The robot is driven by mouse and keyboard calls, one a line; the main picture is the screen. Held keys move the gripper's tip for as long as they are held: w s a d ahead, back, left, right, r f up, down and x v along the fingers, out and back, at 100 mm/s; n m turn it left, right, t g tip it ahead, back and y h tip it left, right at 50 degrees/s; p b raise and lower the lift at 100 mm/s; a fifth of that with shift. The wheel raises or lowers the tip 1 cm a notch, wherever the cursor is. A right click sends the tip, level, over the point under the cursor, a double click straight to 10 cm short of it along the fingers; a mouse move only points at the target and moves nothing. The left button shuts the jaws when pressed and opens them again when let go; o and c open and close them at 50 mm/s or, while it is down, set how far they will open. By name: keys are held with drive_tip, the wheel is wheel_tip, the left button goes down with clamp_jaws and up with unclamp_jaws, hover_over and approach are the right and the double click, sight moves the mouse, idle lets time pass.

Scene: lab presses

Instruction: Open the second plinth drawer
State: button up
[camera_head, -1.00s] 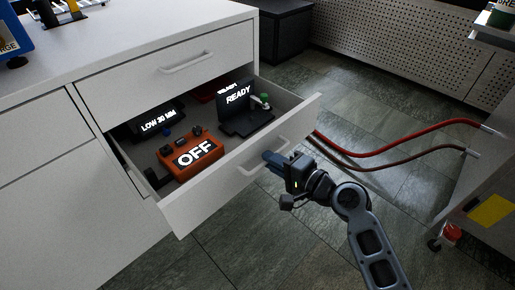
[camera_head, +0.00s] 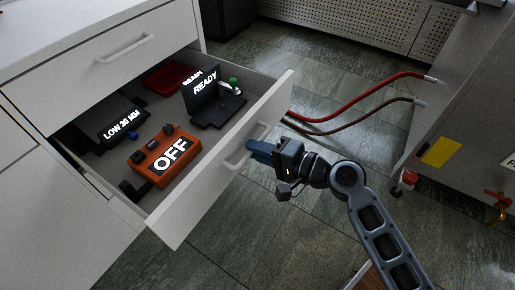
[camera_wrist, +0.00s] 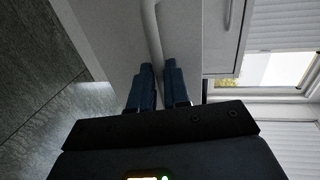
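The drawer below the top drawer is pulled well out of the white cabinet; its front panel (camera_head: 190,205) faces my arm. Its pale bar handle (camera_head: 236,161) sits on that panel. My gripper (camera_head: 256,150) is at the handle, its dark blue fingers reaching it from the right. In the wrist view the handle bar (camera_wrist: 152,30) runs down between the two fingertips (camera_wrist: 159,70), which are close together on either side of it. The exact contact is partly hidden.
The open drawer holds an orange box (camera_head: 165,157) reading OFF, a black READY device (camera_head: 206,97), a LOW 30 MM display (camera_head: 121,125) and a red tray (camera_head: 168,77). The top drawer (camera_head: 110,55) is shut. Red hoses (camera_head: 350,95) run to a cabinet at right. Tiled floor is open below.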

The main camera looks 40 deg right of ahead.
drive_tip(key=o, duration=0.4)
drive_tip(key=shift+c, duration=0.2)
drive_tip(key=p+v, duration=0.1)
drive_tip(key=v, duration=0.6)
drive_tip(key=shift+s, duration=0.35)
drive_tip(key=shift+d, duration=0.1)
